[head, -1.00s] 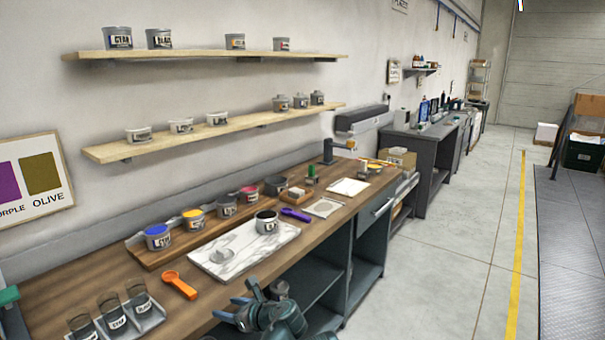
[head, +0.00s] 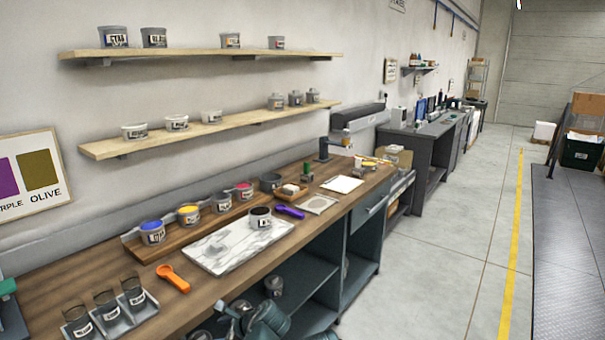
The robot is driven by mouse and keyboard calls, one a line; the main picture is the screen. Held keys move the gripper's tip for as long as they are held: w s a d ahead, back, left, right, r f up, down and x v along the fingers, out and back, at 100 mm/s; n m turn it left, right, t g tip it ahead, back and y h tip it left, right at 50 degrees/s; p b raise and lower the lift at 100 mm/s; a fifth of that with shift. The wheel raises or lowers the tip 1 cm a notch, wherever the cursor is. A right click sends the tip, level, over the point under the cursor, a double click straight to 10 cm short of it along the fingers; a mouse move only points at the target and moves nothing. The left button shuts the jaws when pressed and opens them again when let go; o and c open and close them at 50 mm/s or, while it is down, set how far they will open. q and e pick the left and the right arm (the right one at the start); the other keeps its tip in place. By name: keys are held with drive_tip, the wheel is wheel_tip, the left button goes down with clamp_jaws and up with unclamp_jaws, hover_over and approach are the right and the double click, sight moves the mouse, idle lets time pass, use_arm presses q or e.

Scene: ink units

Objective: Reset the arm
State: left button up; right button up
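One of my arms, seemingly the right, shows at the bottom centre of the head view, folded low in front of the workbench (head: 110,288). Its dark teal links lie below the bench's front edge and are cut off by the picture's bottom edge. My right gripper (head: 228,312) seems to be the small grey parts at the left end of these links; its fingers cannot be made out, and nothing is clearly held in it. My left arm and gripper are not in view.
On the bench are a marble slab (head: 215,255) with a dark ink tin (head: 260,219), an orange scoop (head: 172,278), a purple tool (head: 289,212), a tray of jars (head: 145,308) and a row of ink tins. Open floor (head: 440,250) lies to the right.

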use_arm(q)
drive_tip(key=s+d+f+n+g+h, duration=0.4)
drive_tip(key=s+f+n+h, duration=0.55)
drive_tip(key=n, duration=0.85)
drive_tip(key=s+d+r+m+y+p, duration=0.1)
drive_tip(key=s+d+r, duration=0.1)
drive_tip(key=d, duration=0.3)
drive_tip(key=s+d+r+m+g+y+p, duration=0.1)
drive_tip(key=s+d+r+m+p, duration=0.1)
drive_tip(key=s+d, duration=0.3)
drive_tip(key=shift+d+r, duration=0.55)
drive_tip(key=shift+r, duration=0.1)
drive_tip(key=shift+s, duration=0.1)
